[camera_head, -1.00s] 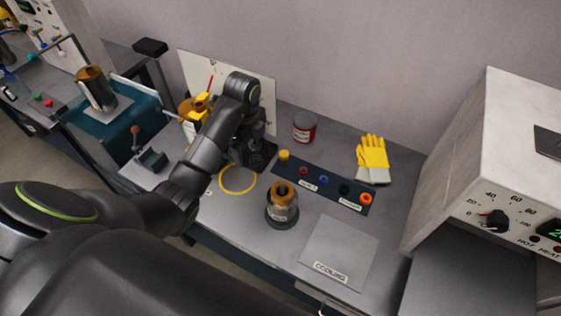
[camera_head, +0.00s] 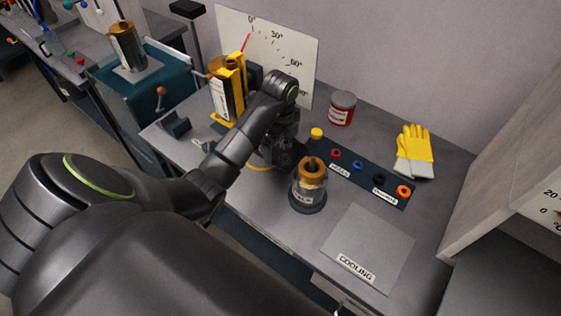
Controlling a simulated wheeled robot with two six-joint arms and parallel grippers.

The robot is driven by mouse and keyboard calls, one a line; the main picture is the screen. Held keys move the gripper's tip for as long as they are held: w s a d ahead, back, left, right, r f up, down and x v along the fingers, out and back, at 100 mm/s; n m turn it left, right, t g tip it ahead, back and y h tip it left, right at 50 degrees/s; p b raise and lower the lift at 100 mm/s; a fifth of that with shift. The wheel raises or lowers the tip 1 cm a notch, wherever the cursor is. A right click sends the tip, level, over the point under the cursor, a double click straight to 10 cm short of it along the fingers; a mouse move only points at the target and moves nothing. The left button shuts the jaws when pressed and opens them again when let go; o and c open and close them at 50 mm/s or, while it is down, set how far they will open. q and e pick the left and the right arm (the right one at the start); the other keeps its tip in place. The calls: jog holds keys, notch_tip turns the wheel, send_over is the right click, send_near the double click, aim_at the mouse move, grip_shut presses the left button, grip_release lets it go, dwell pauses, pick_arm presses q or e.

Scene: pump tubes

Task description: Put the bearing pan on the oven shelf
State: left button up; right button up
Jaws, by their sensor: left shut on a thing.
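My left arm reaches in from the left, and its gripper (camera_head: 286,158) is low over the bench. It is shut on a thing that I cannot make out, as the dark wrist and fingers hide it. Just right of it stands a cylinder with a bronze top (camera_head: 308,182), upright on a dark round base; I cannot tell whether they touch. I cannot pick out the bearing pan with certainty. The oven (camera_head: 500,195) is a pale box at the right edge, mostly cut off. A grey surface (camera_head: 500,280) shows below its wall. My right gripper is not in view.
A grey COOLING pad (camera_head: 370,240) lies bare at front right. A dark strip (camera_head: 360,180) with coloured rings, a red can (camera_head: 342,108) and yellow gloves (camera_head: 414,150) lie behind. A yellow-clamped cylinder (camera_head: 228,90) and dial board (camera_head: 290,55) stand at back left.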

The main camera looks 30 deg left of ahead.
aim_at(280, 151)
pick_arm(q)
jog(key=shift+f, duration=3.05)
jog(key=o, duration=0.7)
jog(key=shift+f, duration=0.2)
jog(key=shift+o, duration=0.9)
jog(key=shift+r, duration=0.1)
